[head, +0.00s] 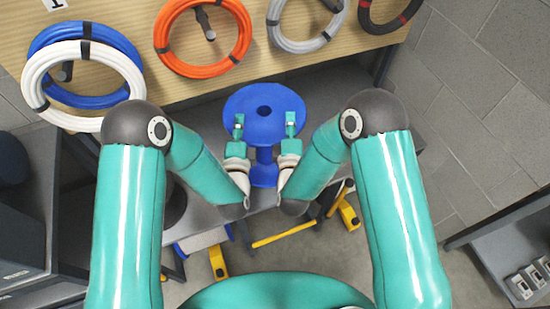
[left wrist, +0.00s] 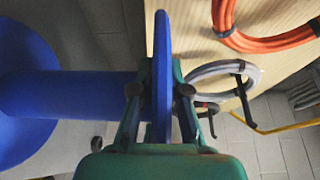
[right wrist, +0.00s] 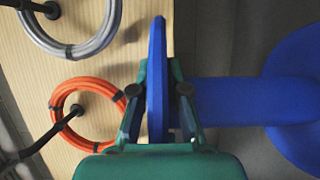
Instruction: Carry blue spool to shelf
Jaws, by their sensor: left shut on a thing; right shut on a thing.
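The blue spool (head: 264,113) is upright in the head view, with a wide top flange, a narrower core and a lower flange (head: 263,174). My left gripper (head: 239,120) is shut on the left side of the top flange. My right gripper (head: 290,118) is shut on its right side. In the left wrist view the fingers (left wrist: 160,92) pinch the flange (left wrist: 162,60) edge-on. The right wrist view shows the same pinch by the right fingers (right wrist: 157,92) on the flange (right wrist: 156,60). Whether the spool's lower end touches anything is hidden.
A wooden board (head: 130,98) behind the spool carries blue (head: 90,98), white (head: 70,120), orange (head: 165,50) and grey (head: 300,45) cable coils on pegs. A grey surface (head: 330,100) lies below it. Yellow bars (head: 285,236) show near the floor.

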